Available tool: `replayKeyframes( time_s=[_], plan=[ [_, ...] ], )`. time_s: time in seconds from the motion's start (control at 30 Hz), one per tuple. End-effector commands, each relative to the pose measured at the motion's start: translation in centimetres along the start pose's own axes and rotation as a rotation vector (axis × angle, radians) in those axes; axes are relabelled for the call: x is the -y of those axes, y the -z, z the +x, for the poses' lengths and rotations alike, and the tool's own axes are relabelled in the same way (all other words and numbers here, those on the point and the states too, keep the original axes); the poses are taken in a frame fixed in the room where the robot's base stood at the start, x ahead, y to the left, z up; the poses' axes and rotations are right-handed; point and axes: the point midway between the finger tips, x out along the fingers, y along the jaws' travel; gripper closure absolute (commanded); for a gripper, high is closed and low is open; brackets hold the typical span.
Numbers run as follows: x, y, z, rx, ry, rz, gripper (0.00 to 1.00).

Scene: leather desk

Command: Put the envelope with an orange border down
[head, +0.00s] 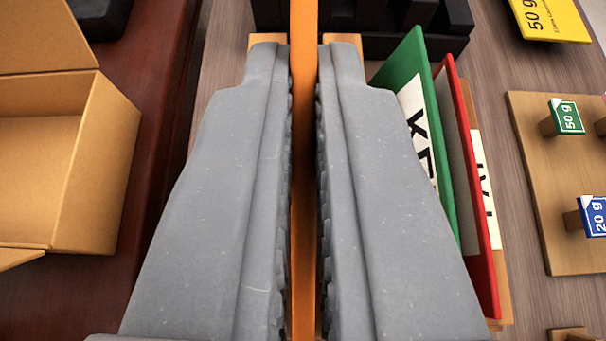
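The envelope with an orange border (304,18) shows edge-on as a thin upright orange strip in the middle of the head view. My gripper (305,60) is shut on it, with a grey finger on each side. The fingers hide most of what lies below, so I cannot tell whether the envelope's lower edge touches anything. A green-bordered envelope (418,110) and a red-bordered envelope (470,170) lean side by side just right of the gripper. Light wood of what looks like a holder (266,40) shows behind the fingertips.
An open cardboard box (100,160) stands at the left on dark red leather (165,120). A black slotted block (380,42) lies at the back. At the right are a wooden board with small labelled weights (545,190) and a yellow 50 g block (550,18).

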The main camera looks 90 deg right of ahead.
Motion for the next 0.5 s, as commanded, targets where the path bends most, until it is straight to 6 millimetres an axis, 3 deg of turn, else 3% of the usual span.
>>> replayKeyframes(
  time_s=[0.5],
  plan=[
    [0.0, -3.4, 1.7, 0.000, 0.001, -0.001, 1.00]
  ],
)
